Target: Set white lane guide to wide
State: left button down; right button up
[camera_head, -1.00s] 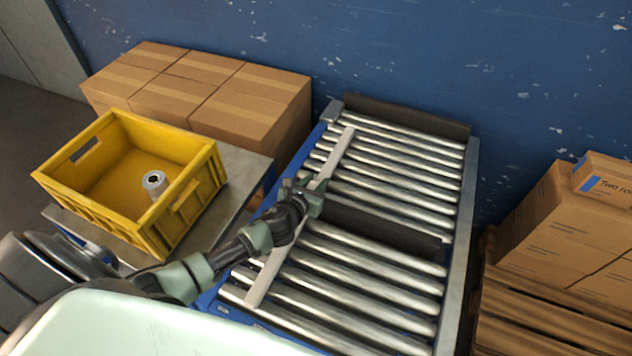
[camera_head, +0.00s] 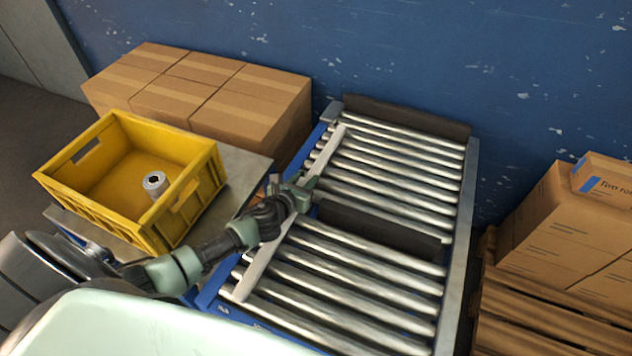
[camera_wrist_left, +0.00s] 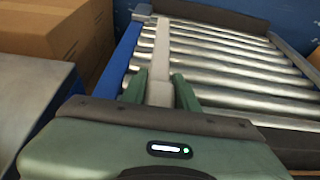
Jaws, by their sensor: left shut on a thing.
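The white lane guide (camera_head: 263,262) is a long pale bar lying lengthwise over the rollers of the conveyor (camera_head: 385,262), near its left side. My left gripper (camera_head: 302,190) is shut on the guide around the middle of its length. In the left wrist view the guide (camera_wrist_left: 160,62) runs away from me between the two green fingers (camera_wrist_left: 160,93). A strip of roller ends shows between the guide and the blue left rail (camera_wrist_left: 122,58). My right gripper is not in view.
A yellow crate (camera_head: 102,215) with a metal cylindrical part (camera_head: 155,183) in it stands on a metal table left of the conveyor. Cardboard boxes (camera_head: 245,105) stand behind it. More boxes (camera_head: 560,230) sit on a wooden pallet at the right. A dark bar (camera_head: 380,229) crosses the rollers.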

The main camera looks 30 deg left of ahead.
pick_arm(q)
jog(key=a, duration=0.6)
jog(key=shift+s, duration=0.2)
jog(key=shift+a, duration=0.15)
jog(key=c, duration=1.3)
grip_release()
jog(key=shift+o, duration=1.1)
jog(key=shift+a, duration=0.15)
